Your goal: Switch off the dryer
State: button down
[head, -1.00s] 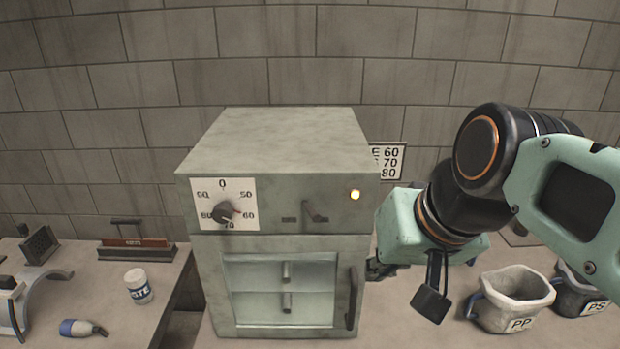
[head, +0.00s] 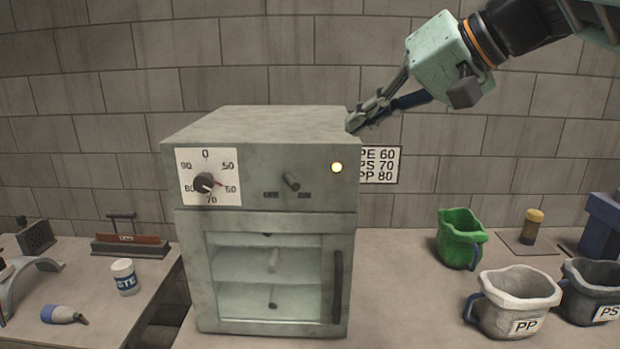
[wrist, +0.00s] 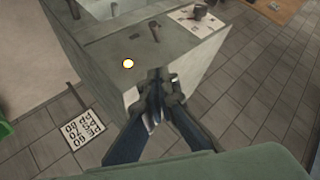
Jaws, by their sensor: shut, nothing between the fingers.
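The dryer (head: 265,222) is a grey-green metal box with a glass door. In the wrist view the lamp (wrist: 128,63) and switch (wrist: 154,32) show above the fingers. My gripper (head: 356,122) is shut and empty at the dryer's top right corner, right of and above the switch. In the wrist view my gripper (wrist: 162,82) is close to the dryer's edge; contact is unclear.
A wall sign (head: 379,165) is partly hidden behind the dryer. On the right stand a green jug (head: 459,238), a white PP bin (head: 513,304) and a dark PS bin (head: 592,290). A paste jar (head: 125,278) and a bottle (head: 62,314) are on the left table.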

aim_at(293, 178)
jog(key=x, duration=0.9)
jog(key=shift+w+a+f, duration=0.1)
jog(key=shift+a, duration=0.05)
jog(key=shift+a+f, duration=0.75)
jog(key=shift+f, duration=0.3)
jog(key=shift+a+f, duration=0.4)
jog(key=shift+f, duration=0.4)
